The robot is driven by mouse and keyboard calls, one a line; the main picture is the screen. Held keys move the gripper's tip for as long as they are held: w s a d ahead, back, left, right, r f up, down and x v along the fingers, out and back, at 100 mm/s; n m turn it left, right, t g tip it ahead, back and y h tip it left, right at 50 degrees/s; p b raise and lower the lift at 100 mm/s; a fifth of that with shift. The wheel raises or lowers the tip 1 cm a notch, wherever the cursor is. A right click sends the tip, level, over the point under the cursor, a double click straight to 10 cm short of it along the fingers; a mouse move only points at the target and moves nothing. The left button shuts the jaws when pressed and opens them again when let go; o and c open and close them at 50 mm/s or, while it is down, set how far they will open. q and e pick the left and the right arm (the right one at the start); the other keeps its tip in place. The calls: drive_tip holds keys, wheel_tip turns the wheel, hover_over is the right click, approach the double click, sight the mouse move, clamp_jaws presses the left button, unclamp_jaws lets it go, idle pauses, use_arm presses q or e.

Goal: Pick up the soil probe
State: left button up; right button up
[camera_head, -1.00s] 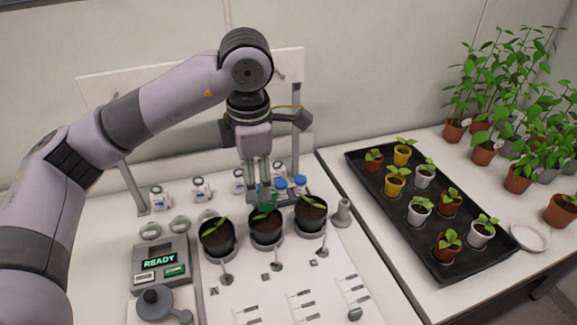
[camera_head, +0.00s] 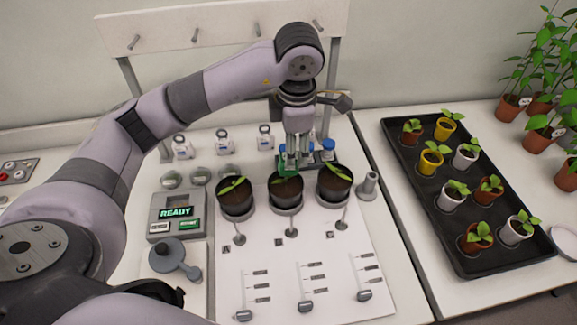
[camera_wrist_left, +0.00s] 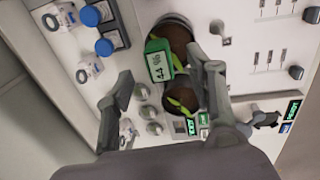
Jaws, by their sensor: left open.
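The soil probe (camera_wrist_left: 159,62) is a green device with a light display face, seen in the left wrist view. In the head view only bits of its green (camera_head: 284,158) show behind the middle pot (camera_head: 287,190), partly hidden by my gripper. My left gripper (camera_head: 297,152) points down over it, behind the row of pots. In the left wrist view its two fingers (camera_wrist_left: 160,78) are spread apart, with the probe seen between them. I cannot tell whether a finger touches it. My right gripper is not in view.
Dark pots with seedlings stand to the left (camera_head: 236,203) and right (camera_head: 333,184) of the middle one. Blue-capped bottles (camera_head: 328,148) stand close to the gripper. A box reading READY (camera_head: 175,212) is at left. A black seedling tray (camera_head: 425,200) lies on the right table.

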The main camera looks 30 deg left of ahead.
sight(287, 174)
use_arm(q)
wheel_tip(287, 174, down, 2)
drive_tip(key=shift+a+f, duration=0.1)
drive_tip(key=shift+a, duration=0.05)
drive_tip(key=shift+a+f+p, duration=0.1)
drive_tip(key=shift+f+p, duration=0.3)
drive_tip(key=shift+p, duration=0.05)
drive_tip(key=shift+a+f+p, duration=0.15)
drive_tip(key=shift+f+p, duration=0.2)
drive_tip(key=f, duration=0.1)
drive_tip(key=f+p, duration=0.1)
drive_tip(key=f, duration=0.1)
drive_tip(key=shift+w+a+f+p, duration=0.1)
drive_tip(key=shift+a+f+p, duration=0.1)
drive_tip(key=shift+a+p, duration=0.15)
drive_tip(key=shift+w+f, duration=0.1)
drive_tip(key=shift+f, duration=0.3)
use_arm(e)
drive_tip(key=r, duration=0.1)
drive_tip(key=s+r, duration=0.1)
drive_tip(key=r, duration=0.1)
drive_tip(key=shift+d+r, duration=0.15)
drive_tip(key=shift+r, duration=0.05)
use_arm(q)
drive_tip(key=shift+c, duration=0.8)
clamp_jaws()
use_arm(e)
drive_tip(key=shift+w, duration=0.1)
